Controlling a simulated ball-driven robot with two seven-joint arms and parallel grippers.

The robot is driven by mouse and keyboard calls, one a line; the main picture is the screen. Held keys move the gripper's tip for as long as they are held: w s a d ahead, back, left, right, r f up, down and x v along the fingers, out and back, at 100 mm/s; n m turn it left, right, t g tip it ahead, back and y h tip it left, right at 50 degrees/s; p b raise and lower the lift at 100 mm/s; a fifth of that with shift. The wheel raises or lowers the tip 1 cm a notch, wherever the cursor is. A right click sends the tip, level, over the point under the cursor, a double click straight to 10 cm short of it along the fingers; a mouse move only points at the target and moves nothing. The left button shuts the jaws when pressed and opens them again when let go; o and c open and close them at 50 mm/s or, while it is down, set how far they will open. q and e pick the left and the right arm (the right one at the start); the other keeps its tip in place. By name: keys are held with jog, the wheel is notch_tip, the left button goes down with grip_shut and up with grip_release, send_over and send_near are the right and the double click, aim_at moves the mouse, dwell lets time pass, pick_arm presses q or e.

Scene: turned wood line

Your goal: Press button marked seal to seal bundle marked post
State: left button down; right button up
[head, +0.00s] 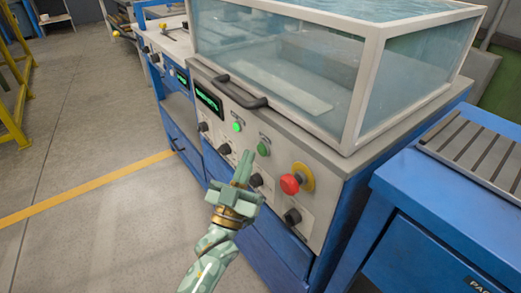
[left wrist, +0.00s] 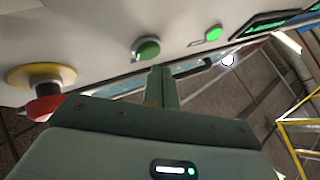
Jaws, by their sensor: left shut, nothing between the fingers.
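My left gripper (head: 245,158) is shut and empty, its fingertips in front of the blue machine's control panel. Two green buttons sit on the panel: a brightly lit one (head: 237,127) and a darker one (head: 263,149) to its right. Small labels above them are too small to read, so I cannot tell which is marked seal. In the left wrist view the shut fingers (left wrist: 162,72) point toward the panel, just beside one green button (left wrist: 147,50); contact cannot be told. A pale flat slab (head: 285,88) lies inside the clear hood; no post mark is readable. My right gripper is out of view.
A red mushroom knob (head: 291,184) on a yellow collar is right of the green buttons. Black knobs (head: 256,180) line the panel's lower part. A dark handle (head: 240,95) juts out above. A blue slatted bench (head: 480,150) stands at right. Open floor lies left.

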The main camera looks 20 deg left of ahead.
pick_arm(q)
jog(key=shift+w+d, duration=0.1)
jog(key=shift+w, duration=0.05)
dwell(0.5)
jog(key=shift+w+d, duration=0.2)
jog(key=shift+w+d, duration=0.2)
jog(key=shift+w, duration=0.1)
dwell(0.8)
jog(key=shift+s+a+p, duration=0.4)
jog(key=shift+s+a, duration=0.1)
jog(key=shift+s, duration=0.15)
